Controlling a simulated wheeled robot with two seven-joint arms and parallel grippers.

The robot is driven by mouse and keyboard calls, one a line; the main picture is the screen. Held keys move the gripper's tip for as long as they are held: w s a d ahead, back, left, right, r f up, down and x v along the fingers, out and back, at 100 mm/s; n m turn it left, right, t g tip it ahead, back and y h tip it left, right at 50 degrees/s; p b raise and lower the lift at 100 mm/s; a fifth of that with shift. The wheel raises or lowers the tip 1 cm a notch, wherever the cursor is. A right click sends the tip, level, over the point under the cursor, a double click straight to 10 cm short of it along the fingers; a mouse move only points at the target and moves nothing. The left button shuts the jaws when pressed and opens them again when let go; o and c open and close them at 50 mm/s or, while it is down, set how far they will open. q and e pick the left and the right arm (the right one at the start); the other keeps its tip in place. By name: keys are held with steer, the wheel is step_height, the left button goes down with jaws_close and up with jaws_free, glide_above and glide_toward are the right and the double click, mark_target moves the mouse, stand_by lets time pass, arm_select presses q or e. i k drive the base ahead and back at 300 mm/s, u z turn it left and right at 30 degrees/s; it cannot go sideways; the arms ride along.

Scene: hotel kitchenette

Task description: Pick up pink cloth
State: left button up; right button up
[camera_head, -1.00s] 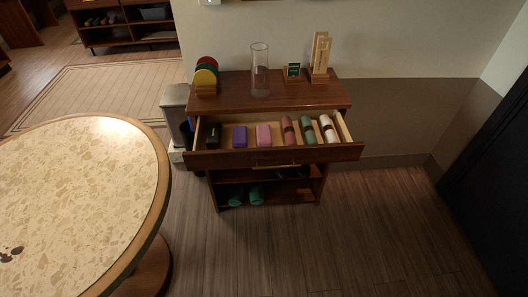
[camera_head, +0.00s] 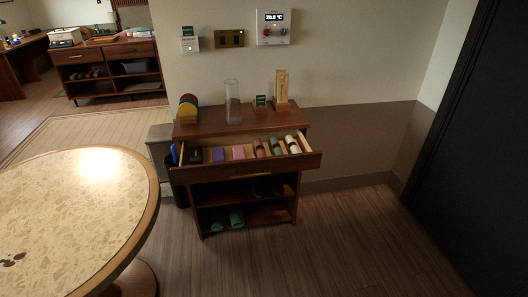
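The pink cloth (camera_head: 239,152) lies folded in the open top drawer (camera_head: 262,171) of a dark wood cabinet (camera_head: 240,127). A purple folded item (camera_head: 218,155) is on its left and a dark red roll (camera_head: 259,148) is on its right. A black item (camera_head: 195,155) lies at the drawer's left end. A green roll (camera_head: 275,146) and a white roll (camera_head: 293,144) lie at the right end. Neither of my grippers shows in the view.
A round speckled table (camera_head: 60,215) fills the lower left. A grey bin (camera_head: 160,145) stands left of the cabinet. A glass vase (camera_head: 232,103) and a wooden stand (camera_head: 281,90) are on the cabinet top. The floor (camera_head: 290,255) in front is clear.

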mark_target(239, 152)
steer(key=z, duration=0.6)
steer(key=i, duration=0.75)
steer(key=z, duration=0.3)
